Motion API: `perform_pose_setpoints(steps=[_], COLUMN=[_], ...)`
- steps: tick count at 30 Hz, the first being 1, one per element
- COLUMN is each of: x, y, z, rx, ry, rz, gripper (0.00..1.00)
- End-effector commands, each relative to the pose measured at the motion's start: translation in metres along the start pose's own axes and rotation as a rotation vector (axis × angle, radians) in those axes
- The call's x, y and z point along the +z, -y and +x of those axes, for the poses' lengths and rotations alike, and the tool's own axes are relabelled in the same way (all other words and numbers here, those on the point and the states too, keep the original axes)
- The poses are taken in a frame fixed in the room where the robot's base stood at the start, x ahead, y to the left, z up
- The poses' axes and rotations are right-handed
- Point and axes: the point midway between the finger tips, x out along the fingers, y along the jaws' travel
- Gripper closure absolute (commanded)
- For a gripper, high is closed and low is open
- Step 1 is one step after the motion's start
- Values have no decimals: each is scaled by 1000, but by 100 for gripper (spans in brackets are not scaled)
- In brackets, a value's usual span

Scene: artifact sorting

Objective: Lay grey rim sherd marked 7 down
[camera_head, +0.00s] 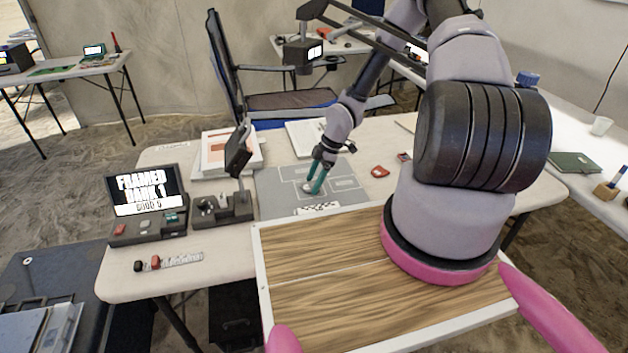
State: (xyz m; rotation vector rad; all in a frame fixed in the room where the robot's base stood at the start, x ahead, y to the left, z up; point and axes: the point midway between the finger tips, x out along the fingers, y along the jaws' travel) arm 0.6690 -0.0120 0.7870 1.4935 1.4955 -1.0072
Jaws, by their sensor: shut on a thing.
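My gripper (314,188), with teal fingers, reaches down over the grey mat (272,203) on the near table. It is shut on a small pale grey piece (308,187), which I take for the grey rim sherd. The piece is low at the mat's surface, inside the pale outlined boxes; I cannot tell whether it touches the mat. The fingers hide part of it, and no number 7 can be read at this size.
A small red piece (379,171) lies right of the mat. A black stand (238,160) and a lettered screen (146,190) stand to the left. Books (228,152) and an open notebook (305,138) lie behind. A wooden board (310,270) fills the front.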

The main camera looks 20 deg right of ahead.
Motion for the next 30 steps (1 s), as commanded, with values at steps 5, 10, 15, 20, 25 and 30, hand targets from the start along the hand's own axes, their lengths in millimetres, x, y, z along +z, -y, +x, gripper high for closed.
perform_pose_setpoints(steps=[5,10,15,20,25,30], x=[0,1,1,0,1,1], y=[0,-1,-1,-1,-2,-1], z=[-1,1,1,-3,-29,-67], rx=[1,2,1,2,5,5], ry=[0,0,0,0,0,0], rz=[0,0,0,1,3,3], gripper=[83,3,0,0,0,0])
